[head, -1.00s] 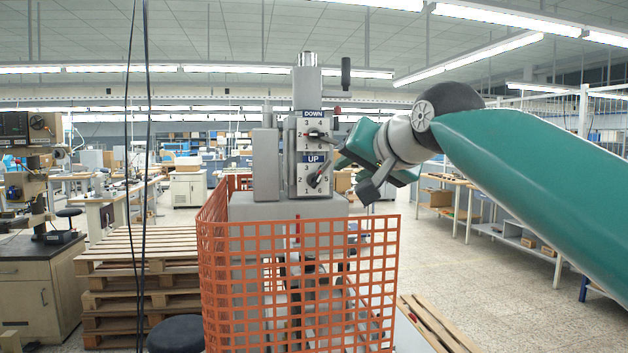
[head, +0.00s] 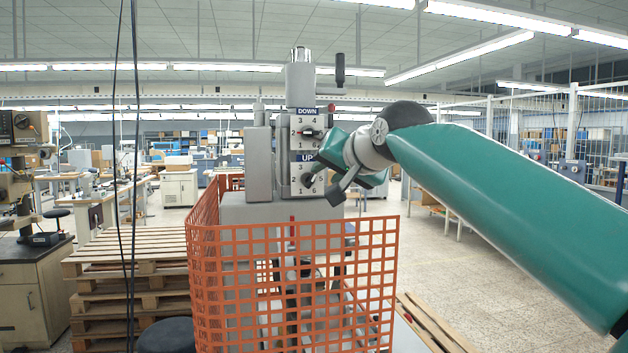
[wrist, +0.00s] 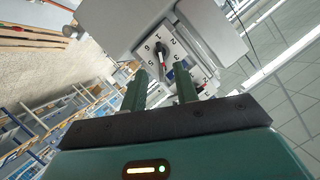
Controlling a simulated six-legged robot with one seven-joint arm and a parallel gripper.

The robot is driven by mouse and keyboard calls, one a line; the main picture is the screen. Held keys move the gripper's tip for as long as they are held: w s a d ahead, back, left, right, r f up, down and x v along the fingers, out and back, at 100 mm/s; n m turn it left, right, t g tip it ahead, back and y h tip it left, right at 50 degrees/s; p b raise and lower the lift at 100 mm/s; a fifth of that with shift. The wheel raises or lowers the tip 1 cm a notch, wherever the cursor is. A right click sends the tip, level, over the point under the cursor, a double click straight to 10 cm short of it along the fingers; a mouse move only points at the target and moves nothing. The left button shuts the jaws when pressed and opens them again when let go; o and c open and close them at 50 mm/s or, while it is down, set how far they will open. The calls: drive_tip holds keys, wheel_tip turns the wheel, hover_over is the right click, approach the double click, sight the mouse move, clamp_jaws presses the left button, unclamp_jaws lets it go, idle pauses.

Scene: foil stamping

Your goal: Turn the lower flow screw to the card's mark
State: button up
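The lower flow screw (head: 309,180) is a dark knob on a white numbered dial below the blue UP label, on the grey machine's front. The upper screw (head: 311,133) is under the DOWN label. My gripper (wrist: 161,70) is open, its two green fingers apart with nothing between them. In the head view my gripper (head: 327,176) is just right of the lower dial and partly covers it; contact cannot be told. I cannot make out a card.
An orange mesh guard (head: 290,285) stands in front of the machine, below my gripper. Stacked pallets (head: 135,270) and a dark stool (head: 168,335) are at the left. A black cable (head: 131,180) hangs at the left. The floor at right is mostly open.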

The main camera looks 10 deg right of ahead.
sight(313, 180)
drive_tip(key=shift+x, duration=3.65)
drive_tip(key=shift+c, duration=0.4)
clamp_jaws()
